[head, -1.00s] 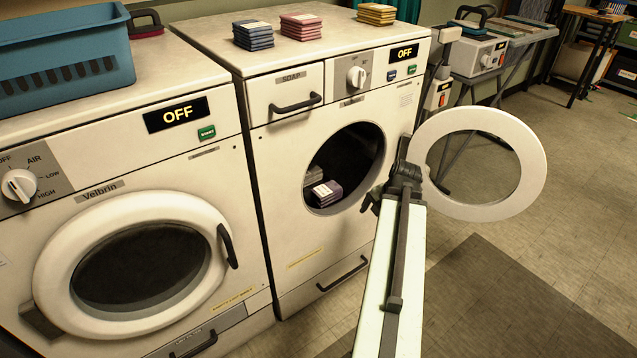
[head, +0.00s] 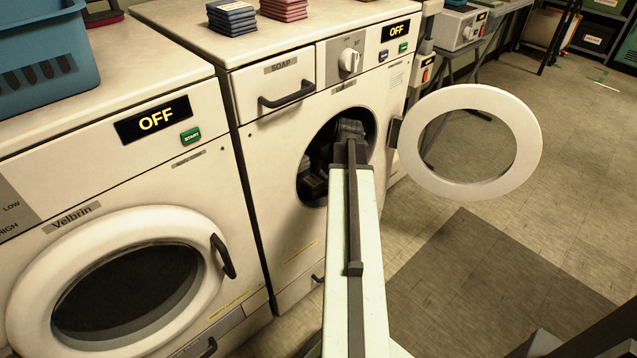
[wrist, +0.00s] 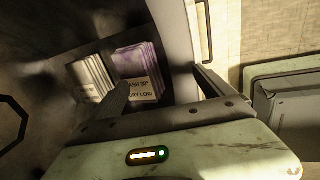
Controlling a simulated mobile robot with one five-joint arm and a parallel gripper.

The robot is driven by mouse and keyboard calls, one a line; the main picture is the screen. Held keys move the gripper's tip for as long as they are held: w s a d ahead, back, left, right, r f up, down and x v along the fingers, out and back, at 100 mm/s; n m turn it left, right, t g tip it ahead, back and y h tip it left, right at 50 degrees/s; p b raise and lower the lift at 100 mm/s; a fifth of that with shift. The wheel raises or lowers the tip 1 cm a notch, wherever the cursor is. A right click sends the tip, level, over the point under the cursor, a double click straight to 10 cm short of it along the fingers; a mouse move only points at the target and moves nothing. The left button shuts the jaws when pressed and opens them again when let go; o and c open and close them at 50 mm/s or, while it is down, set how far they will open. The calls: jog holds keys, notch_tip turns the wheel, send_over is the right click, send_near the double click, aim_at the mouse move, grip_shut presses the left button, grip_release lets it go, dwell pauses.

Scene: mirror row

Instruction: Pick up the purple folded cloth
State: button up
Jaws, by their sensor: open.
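The purple folded cloth (wrist: 138,62) lies inside the open drum of the right machine, with a pale label reading about wash 30 and dry low. In the head view it is dark and mostly hidden behind my arm. A grey folded cloth (wrist: 92,76) lies just left of it in the wrist view. My gripper (wrist: 166,90) is open and empty. Its left finger overlaps the purple cloth's lower left in the wrist view, and its right finger is right of the cloth, near the pale door rim. In the head view my gripper (head: 349,130) is at the drum opening.
The round door (head: 516,125) of the right machine (head: 262,175) stands open to the right. The left machine (head: 195,240) is shut. Blue (head: 231,18) and pink (head: 284,9) cloth stacks and a blue basket (head: 45,60) stand on top. The floor at right is mostly clear.

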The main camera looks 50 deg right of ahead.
aim_at(318, 179)
jog(key=shift+w+d, duration=0.1)
jog(key=shift+w, duration=0.3)
jog(key=shift+w+d, duration=0.15)
jog(key=shift+w, duration=1.1)
jog(key=b+x, duration=0.3)
jog(key=shift+w+f, duration=0.2)
jog(key=shift+w, duration=0.15)
jog(key=shift+r, duration=0.2)
jog(key=c, duration=1.5)
jog(key=shift+r, duration=0.1)
